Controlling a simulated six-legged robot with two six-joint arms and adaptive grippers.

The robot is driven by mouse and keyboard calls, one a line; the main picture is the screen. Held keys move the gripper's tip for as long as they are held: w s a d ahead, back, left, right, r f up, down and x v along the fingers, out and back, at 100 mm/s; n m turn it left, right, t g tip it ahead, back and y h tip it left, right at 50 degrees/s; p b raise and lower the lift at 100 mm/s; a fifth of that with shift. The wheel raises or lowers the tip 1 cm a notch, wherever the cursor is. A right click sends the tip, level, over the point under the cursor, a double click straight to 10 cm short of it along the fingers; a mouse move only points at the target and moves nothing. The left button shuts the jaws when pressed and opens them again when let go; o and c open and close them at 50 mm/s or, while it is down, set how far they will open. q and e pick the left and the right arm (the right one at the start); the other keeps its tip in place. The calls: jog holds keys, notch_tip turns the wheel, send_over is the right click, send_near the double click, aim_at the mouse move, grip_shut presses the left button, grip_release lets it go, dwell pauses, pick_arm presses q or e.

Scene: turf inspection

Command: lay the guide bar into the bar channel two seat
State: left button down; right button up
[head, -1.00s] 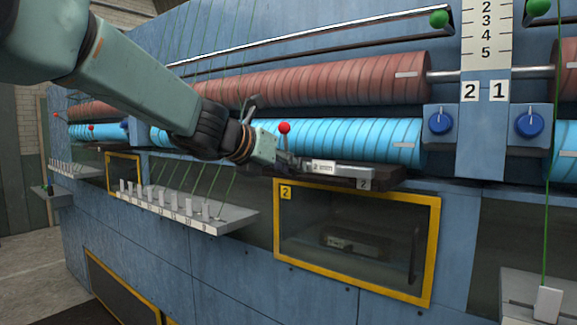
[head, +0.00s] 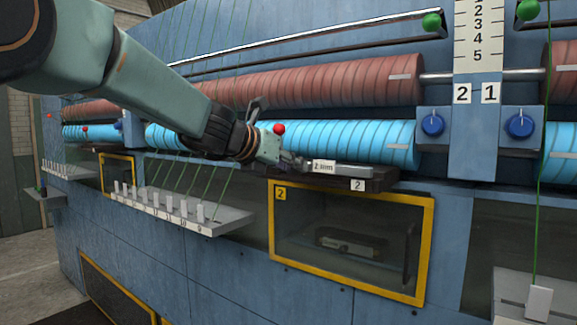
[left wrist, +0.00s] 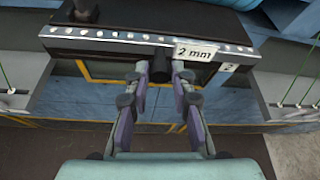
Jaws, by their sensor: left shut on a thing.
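The guide bar (head: 350,169), a pale grey bar with a "2 mm" tag, lies along the dark bar channel two seat (head: 325,181), which carries a "2" label. In the left wrist view the bar (left wrist: 110,37) runs across the top with a row of light dots, and the "2" label (left wrist: 229,67) shows just below its tag. My left gripper (left wrist: 160,73) is shut on the bar's dark grip. In the head view my left gripper (head: 292,162) is at the bar's left part. I cannot tell whether the bar rests in the seat or is just above it. My right gripper is not in view.
A red-knobbed lever (head: 279,129) stands close to my left gripper. Blue rollers (head: 340,140) are behind the bar. A yellow-framed window (head: 350,238) is below. A shelf with several white pegs (head: 180,211) is at the left, with green threads above.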

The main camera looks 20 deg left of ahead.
pick_arm(q)
jog(key=shift+w+d, duration=0.2)
jog(key=shift+w, duration=0.6)
jog(key=shift+w+d+r, duration=0.1)
jog(key=shift+w+d, duration=0.1)
jog(key=shift+w, duration=0.2)
jog(key=shift+s, duration=0.2)
dwell(0.6)
jog(key=shift+f+b, duration=0.95)
jog(key=shift+f, duration=0.1)
jog(key=c, duration=1.1)
grip_release()
jog(key=shift+o, duration=0.2)
jog(key=shift+f, duration=0.1)
jog(key=shift+s, duration=0.1)
